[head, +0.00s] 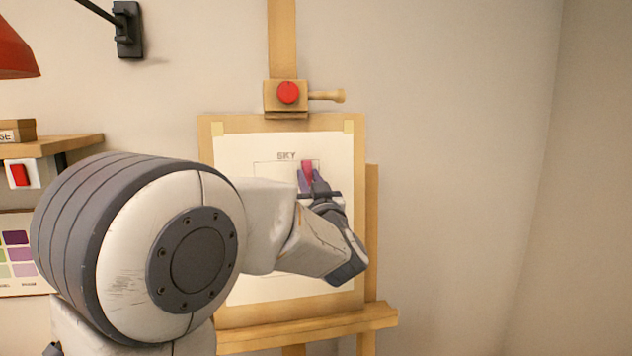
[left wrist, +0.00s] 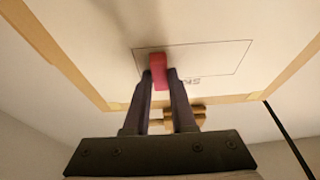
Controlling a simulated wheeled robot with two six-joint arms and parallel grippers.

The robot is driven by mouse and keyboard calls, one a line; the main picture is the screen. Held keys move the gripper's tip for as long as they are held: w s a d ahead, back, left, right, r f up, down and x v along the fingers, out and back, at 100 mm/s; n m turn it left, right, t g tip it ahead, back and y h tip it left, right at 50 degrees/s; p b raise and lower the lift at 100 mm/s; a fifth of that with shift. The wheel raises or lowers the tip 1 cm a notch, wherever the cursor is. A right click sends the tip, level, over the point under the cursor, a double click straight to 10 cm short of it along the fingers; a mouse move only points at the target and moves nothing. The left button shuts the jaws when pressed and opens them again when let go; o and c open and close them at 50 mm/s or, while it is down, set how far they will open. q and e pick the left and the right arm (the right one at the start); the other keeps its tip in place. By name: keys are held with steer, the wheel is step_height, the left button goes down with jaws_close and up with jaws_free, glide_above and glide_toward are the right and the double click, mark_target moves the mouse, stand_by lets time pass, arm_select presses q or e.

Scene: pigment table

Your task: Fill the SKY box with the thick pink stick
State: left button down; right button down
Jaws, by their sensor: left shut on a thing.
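The thick pink stick (head: 307,168) is held between the fingertips of my left gripper (head: 313,184), which is shut on it. It also shows between the gripper's fingers in the left wrist view (left wrist: 158,68). The SKY box (head: 270,162) is a thin rectangular outline under the word SKY on the white paper (head: 235,150). In the head view the stick is at the box's upper right, and my arm hides much of the box. The left wrist view shows the box (left wrist: 215,46) upside down, with no pink visible inside. I cannot tell whether the stick touches the paper.
The paper is on a wooden easel (head: 372,230) with a ledge (head: 370,320) below. A shelf (head: 75,145) with a small wooden box, a red switch (head: 19,175) and a colour chart (head: 18,250) are at the left. The right side is bare wall.

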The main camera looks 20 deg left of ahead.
mark_target(256, 171)
arm_select(q)
steer(key=shift+s+a+b, duration=0.35)
steer(key=shift+s+a, duration=0.1)
steer(key=shift+a, duration=0.3)
steer(key=shift+s+a+b, duration=0.3)
steer(key=shift+s+a, duration=0.15)
steer(key=shift+a, duration=0.25)
steer(key=shift+s+a+b, duration=0.35)
steer(key=shift+s+a, duration=0.1)
steer(key=shift+a, duration=0.3)
steer(key=shift+s+a+b, duration=0.35)
steer(key=shift+s+a, duration=0.1)
steer(key=shift+a, duration=0.25)
steer(key=shift+s+a+b, duration=0.3)
steer(key=shift+s+a, duration=0.15)
steer(key=shift+a, duration=0.2)
steer(key=shift+s+a+b, duration=0.6)
steer(key=shift+s+a, duration=0.15)
steer(key=shift+a, duration=0.3)
steer(key=shift+w+d, duration=0.1)
